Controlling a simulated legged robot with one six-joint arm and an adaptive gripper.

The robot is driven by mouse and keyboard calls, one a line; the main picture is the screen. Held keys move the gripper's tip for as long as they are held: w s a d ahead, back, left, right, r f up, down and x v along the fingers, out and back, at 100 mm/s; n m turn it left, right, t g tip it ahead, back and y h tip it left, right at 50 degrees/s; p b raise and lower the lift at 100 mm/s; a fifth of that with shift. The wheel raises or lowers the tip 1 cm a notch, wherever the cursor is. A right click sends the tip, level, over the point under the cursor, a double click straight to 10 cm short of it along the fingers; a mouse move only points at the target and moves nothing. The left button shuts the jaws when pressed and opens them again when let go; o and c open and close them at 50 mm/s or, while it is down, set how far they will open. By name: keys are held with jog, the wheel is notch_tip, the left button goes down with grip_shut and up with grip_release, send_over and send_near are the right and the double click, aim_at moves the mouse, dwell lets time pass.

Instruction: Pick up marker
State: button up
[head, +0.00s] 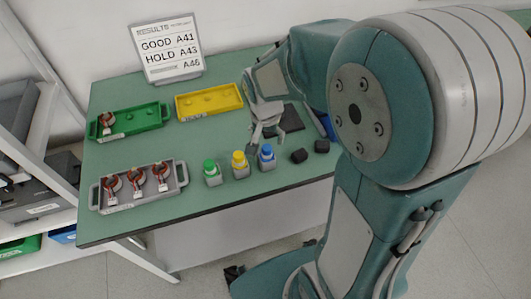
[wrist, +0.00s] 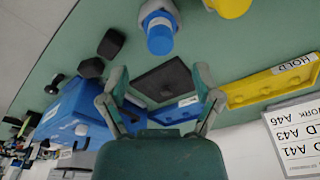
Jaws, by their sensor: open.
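Three small capped items that could be markers stand in a row near the table's front edge: one green-capped (head: 211,170), one yellow-capped (head: 239,163) and one blue-capped (head: 266,155). Each has a grey lower part. In the wrist view the blue one (wrist: 159,33) is at the top middle, with the yellow one (wrist: 230,6) cut off at the top edge. My gripper (head: 267,131) is open and empty, above the table behind the blue one. Its spread fingers (wrist: 160,76) show in the wrist view, with a dark flat pad (wrist: 165,81) beyond them.
Two black blocks (head: 299,156) (head: 322,146) sit right of the blue item. A yellow tray (head: 188,115), green tray (head: 150,125) and grey tray (head: 122,204) with red-and-copper parts are on the table (head: 200,215). A results sign (head: 168,50) stands behind. A blue bin (wrist: 80,110) is beside my gripper.

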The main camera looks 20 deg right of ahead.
aim_at(267, 147)
jog(key=f, duration=0.6)
jog(key=shift+w+d+f, duration=0.1)
jog(key=shift+w, duration=0.1)
grip_shut()
